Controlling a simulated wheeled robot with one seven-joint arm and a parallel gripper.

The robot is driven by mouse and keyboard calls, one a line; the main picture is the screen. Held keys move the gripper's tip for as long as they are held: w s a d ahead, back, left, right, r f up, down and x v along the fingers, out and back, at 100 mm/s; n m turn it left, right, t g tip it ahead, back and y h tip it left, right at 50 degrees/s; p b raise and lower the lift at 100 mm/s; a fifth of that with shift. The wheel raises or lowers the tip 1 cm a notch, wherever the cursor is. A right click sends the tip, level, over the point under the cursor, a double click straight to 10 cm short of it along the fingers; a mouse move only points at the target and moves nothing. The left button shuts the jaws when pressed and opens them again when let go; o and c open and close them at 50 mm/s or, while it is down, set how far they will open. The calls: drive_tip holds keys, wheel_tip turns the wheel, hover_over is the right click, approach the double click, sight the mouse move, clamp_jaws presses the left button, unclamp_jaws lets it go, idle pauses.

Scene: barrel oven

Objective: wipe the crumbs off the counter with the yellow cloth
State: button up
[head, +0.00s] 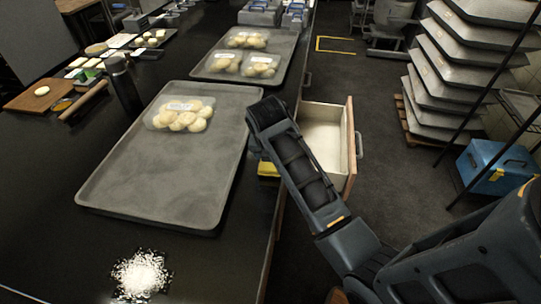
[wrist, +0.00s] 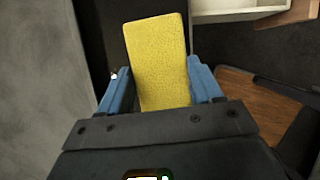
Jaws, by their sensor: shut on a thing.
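The yellow cloth (wrist: 158,45) is a flat rectangular block between the two blue fingers of my gripper (wrist: 160,72) in the wrist view. My gripper is shut on it. In the head view a small part of the cloth (head: 268,169) shows beside my arm, at the right edge of the counter; my arm hides the rest and the fingers. The white crumbs (head: 140,275) lie in a loose heap on the black counter (head: 50,225), at the bottom left of the head view. The cloth is apart from the crumbs, up and to the right of them.
A large grey tray (head: 130,190) with a pack of dough balls (head: 180,114) lies between the crumbs and more trays behind. An open drawer (head: 326,135) juts out right of the counter, close to my arm. A black bottle (head: 122,85) stands left of the tray.

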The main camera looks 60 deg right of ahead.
drive_tip(key=shift+r, duration=2.55)
drive_tip(key=shift+r, duration=0.1)
drive_tip(key=shift+r, duration=1.4)
